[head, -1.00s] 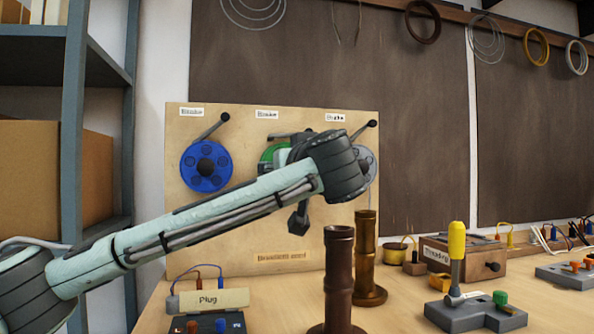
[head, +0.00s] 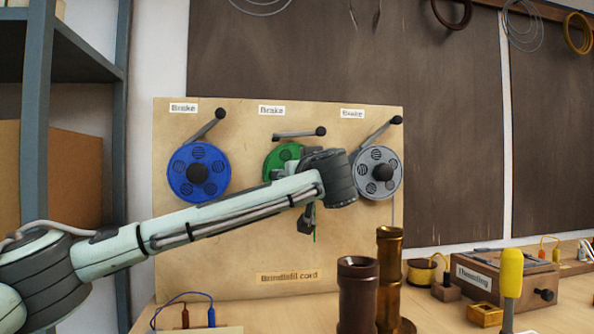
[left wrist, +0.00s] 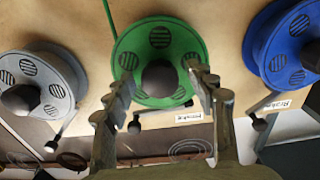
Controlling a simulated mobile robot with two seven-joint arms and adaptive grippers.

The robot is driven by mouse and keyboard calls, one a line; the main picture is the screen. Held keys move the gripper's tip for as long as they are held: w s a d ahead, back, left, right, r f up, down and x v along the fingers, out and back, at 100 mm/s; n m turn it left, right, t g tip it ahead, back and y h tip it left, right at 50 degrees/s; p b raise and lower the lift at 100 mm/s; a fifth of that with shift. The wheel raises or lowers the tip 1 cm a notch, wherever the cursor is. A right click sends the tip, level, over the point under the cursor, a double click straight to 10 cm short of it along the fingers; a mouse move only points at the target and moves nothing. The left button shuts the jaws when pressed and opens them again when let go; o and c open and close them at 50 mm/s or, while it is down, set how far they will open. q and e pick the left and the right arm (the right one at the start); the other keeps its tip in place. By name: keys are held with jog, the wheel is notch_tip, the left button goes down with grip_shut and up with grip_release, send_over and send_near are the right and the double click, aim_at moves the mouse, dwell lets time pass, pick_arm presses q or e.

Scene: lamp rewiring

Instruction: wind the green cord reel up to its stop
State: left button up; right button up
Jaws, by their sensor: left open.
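The green reel (head: 281,158) is mounted in the middle of an upright wooden board (head: 230,240), partly hidden by my left wrist in the head view. The left wrist view shows its green face (left wrist: 185,45) and dark centre knob (left wrist: 160,78). My left gripper (left wrist: 163,80) is open, its two fingers on either side of the knob in that picture. I cannot tell whether they touch it. The green reel's brake lever (head: 296,134) lies almost level above it. My right gripper is not in view.
A blue reel (head: 184,186) and a grey reel (head: 365,185) flank the green one; their brake levers slant up to the right. Two dark turned posts, brown (head: 357,300) and brass (head: 389,270), stand in front of the board. A threading box (head: 510,275) stands at the right.

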pick_arm(q)
jog(key=shift+w+a, duration=0.1)
jog(key=shift+w, duration=0.3)
jog(key=c, duration=1.2)
jog(key=shift+o, duration=0.2)
jog(key=shift+f, duration=0.1)
jog(key=shift+f, duration=0.1)
